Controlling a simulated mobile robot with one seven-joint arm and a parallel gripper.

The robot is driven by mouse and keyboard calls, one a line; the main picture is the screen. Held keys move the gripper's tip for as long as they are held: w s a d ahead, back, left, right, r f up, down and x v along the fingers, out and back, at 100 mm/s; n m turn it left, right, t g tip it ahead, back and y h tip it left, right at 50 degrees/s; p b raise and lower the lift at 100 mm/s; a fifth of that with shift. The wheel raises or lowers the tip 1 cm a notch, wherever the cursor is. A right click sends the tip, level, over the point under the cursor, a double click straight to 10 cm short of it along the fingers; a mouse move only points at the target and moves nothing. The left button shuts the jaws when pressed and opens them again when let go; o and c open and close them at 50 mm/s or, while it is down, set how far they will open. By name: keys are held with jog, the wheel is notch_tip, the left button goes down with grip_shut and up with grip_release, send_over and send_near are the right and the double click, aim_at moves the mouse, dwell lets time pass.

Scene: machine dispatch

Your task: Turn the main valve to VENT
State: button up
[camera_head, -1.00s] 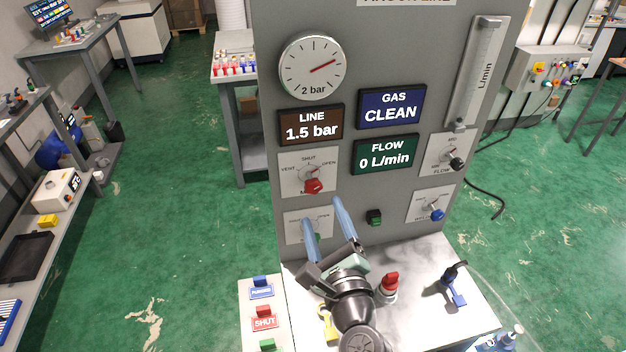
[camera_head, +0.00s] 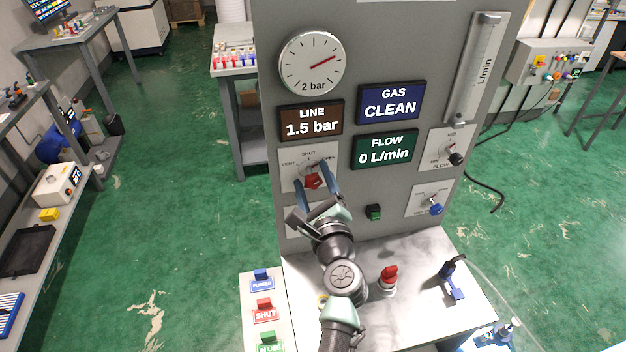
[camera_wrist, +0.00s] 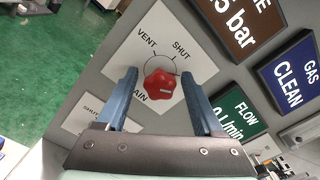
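The main valve is a red lobed knob (camera_head: 314,181) on a white plate marked VENT, SHUT and OPEN. In the wrist view the knob (camera_wrist: 160,86) shows between my fingers, with VENT at its upper left and SHUT at its upper right. The OPEN mark is hidden there by my right finger. A pale mark lies on the knob, but its exact setting is hard to tell. My gripper (camera_head: 315,181) is open, its blue fingers on either side of the knob. Small gaps seem to show between knob and fingers in the wrist view (camera_wrist: 158,76).
The LINE display (camera_head: 311,119) reads 1.5 bar, GAS (camera_head: 390,104) CLEAN, FLOW (camera_head: 384,149) 0 L/min. A gauge (camera_head: 312,63) sits above. A flow knob (camera_head: 456,158) and blue knob (camera_head: 436,209) are at right. A red knob (camera_head: 389,277) stands on the bench below.

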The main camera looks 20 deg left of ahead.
grip_shut()
